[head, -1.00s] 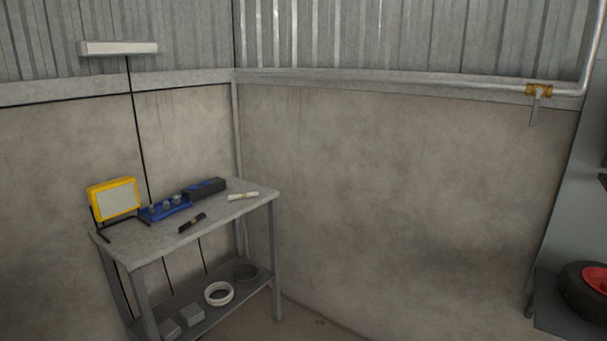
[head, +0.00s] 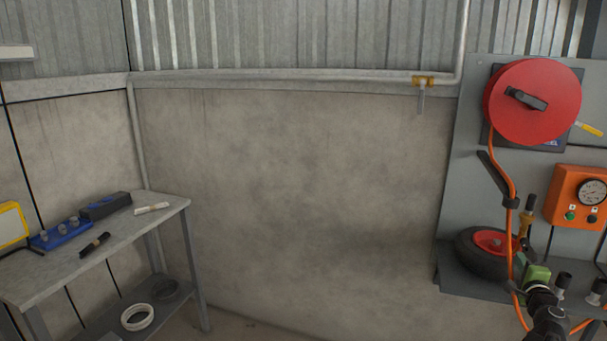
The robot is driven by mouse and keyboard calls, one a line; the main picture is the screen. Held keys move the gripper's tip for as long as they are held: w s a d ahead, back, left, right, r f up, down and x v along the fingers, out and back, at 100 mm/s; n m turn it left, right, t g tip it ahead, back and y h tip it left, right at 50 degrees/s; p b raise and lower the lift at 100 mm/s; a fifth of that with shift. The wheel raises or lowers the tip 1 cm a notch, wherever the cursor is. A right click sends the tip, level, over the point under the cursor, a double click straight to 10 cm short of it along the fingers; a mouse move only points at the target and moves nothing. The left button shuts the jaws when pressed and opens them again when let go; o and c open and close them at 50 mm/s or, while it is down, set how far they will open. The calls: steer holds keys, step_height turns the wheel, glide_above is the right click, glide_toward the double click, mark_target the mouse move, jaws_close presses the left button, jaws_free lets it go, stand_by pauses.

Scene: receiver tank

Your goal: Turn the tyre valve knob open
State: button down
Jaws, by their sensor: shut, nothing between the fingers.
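The right end of the view holds a grey panel with air gear. I cannot make out for sure which part is the tyre valve knob. A tyre with a red rim (head: 483,253) stands on the panel's dark shelf. A brass fitting with a dark top (head: 527,216) is just right of it, partly behind the orange hose. My dark gripper (head: 540,289) reaches in at the bottom right, low in front of the shelf, with a green block (head: 537,272) just above it. It is shut and empty; its fingertips are hard to make out.
A red hose reel (head: 541,101) and an orange gauge box (head: 577,197) are on the panel. A pipe valve (head: 423,82) with a hanging lever is on the wall. A workbench (head: 150,222) stands at left. Bare wall and floor lie between bench and panel.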

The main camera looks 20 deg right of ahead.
mark_target(525, 242)
steer(key=shift+s+a, duration=0.1)
steer(key=w+d, duration=0.1)
steer(key=w+d+r+p, duration=0.1)
steer(key=w, duration=0.1)
steer(key=w+d+r+p, duration=0.1)
steer(key=d, duration=0.1)
steer(key=shift+w, duration=0.35)
steer(key=shift+a, duration=0.1)
stand_by(0.4)
steer(key=shift+s, duration=0.1)
stand_by(0.4)
